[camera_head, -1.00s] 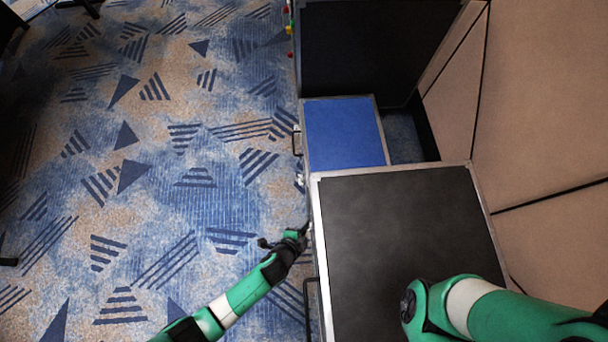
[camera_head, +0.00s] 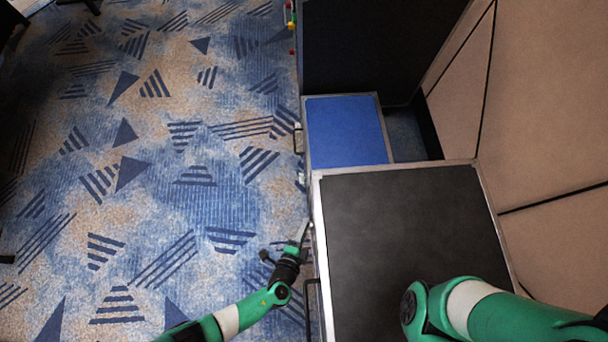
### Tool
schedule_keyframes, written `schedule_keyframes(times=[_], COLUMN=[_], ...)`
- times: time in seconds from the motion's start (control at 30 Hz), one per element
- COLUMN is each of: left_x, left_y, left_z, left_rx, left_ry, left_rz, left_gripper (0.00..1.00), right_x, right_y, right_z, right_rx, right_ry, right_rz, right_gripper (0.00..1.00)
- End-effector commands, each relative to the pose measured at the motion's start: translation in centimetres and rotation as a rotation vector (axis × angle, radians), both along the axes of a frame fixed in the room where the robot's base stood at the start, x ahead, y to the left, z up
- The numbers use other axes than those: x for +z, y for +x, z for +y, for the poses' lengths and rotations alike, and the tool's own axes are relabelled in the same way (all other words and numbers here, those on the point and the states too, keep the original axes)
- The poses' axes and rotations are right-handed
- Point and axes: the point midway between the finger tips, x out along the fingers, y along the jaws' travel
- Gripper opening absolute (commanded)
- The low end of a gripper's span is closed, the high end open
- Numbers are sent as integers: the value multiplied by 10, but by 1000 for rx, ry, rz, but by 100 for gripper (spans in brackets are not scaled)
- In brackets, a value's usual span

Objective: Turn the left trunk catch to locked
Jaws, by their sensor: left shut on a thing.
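The black trunk (camera_head: 400,235) with metal edging stands at the lower right, its left side facing the carpet. My left gripper (camera_head: 304,232) is at the upper part of that left side, next to the metal edge. It is shut on a catch there, which is small and mostly hidden by the gripper and the steep view. I cannot tell which way the catch is turned. My right arm crosses over the trunk's lower right corner; its gripper does not show.
A smaller blue-topped case (camera_head: 346,130) stands behind the trunk, with a tall black case (camera_head: 375,50) beyond it. A handle (camera_head: 312,308) sticks out from the trunk's left side. Beige panels are at right.

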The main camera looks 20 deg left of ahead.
Motion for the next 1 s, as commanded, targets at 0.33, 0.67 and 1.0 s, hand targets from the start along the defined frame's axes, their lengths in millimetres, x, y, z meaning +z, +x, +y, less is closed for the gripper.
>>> schedule_keyframes(times=[0.33, 0.67, 1.0], left_x=[-1, 0, -1], left_y=[0, 1, 1], left_z=[-2, -2, -1], left_rx=[-4, -2, 0], left_ry=[57, 75, 76], left_rz=[-121, -166, -168], left_gripper=[0, 0, 0], right_x=[0, 0, 0], right_y=[0, 0, 0], right_z=[0, 0, 0], right_rx=[0, 0, 0], right_ry=[0, 0, 0], right_rz=[0, 0, 0], right_gripper=[100, 100, 100])
